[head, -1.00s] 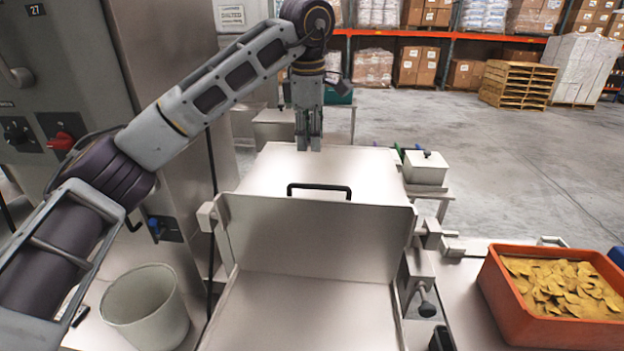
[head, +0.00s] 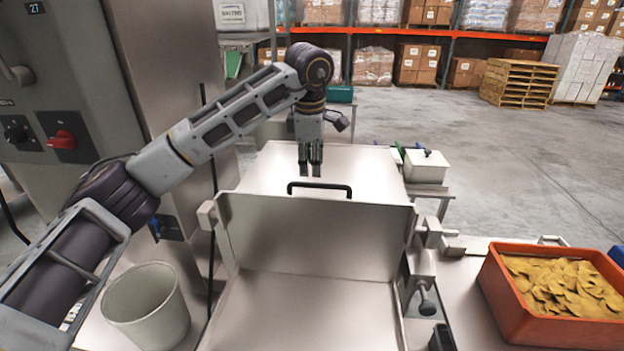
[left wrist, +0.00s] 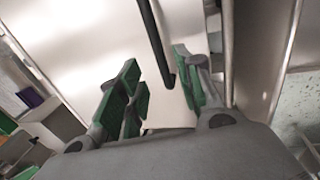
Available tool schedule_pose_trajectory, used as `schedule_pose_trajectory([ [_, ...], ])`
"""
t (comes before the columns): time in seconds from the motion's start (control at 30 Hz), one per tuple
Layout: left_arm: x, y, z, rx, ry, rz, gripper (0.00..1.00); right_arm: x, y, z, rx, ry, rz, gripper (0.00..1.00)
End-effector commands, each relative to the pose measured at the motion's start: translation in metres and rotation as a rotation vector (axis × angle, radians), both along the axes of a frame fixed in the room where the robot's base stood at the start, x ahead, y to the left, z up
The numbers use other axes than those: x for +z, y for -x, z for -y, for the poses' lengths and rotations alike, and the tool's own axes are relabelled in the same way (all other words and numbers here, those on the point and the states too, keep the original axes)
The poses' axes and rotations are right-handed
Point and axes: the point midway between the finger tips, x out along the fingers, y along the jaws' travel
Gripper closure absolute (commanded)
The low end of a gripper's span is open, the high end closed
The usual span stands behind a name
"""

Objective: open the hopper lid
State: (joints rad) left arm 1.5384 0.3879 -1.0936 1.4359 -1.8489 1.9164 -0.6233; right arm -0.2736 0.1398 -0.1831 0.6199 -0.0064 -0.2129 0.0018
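The hopper lid (head: 375,172) is a flat brushed-steel panel that lies closed behind an upright steel plate. Its black bar handle (head: 320,186) stands near the lid's front edge, and the handle also shows in the left wrist view (left wrist: 153,42). My left gripper (head: 311,174) points down just above and behind the handle in the head view. In the left wrist view its green-padded fingers (left wrist: 162,98) are spread, with the handle's end showing in the gap between them. They do not grip it. My right gripper is in neither view.
A steel chute (head: 310,315) opens in front of the upright plate (head: 315,235). An orange crate of chips (head: 500,290) stands at the right, and a pale bucket (head: 150,310) at the left. A grey control cabinet (head: 75,90) is beside my left arm.

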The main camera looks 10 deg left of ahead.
Motion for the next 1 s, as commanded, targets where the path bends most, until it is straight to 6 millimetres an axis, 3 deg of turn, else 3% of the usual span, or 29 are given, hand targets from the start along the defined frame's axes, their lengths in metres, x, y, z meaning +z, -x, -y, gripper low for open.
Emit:
schedule_pose_trajectory([
  [0.4, -0.049, -0.009, 0.0, 0.0, 0.0, -0.002, 0.65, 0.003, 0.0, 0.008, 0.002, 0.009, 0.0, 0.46],
  [0.9, -0.059, -0.011, 0.0, 0.0, 0.0, -0.001, 0.65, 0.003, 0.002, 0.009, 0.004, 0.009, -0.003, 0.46],
  [1.0, -0.058, -0.011, 0.0, 0.0, 0.0, -0.001, 0.78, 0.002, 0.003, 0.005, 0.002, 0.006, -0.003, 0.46],
])
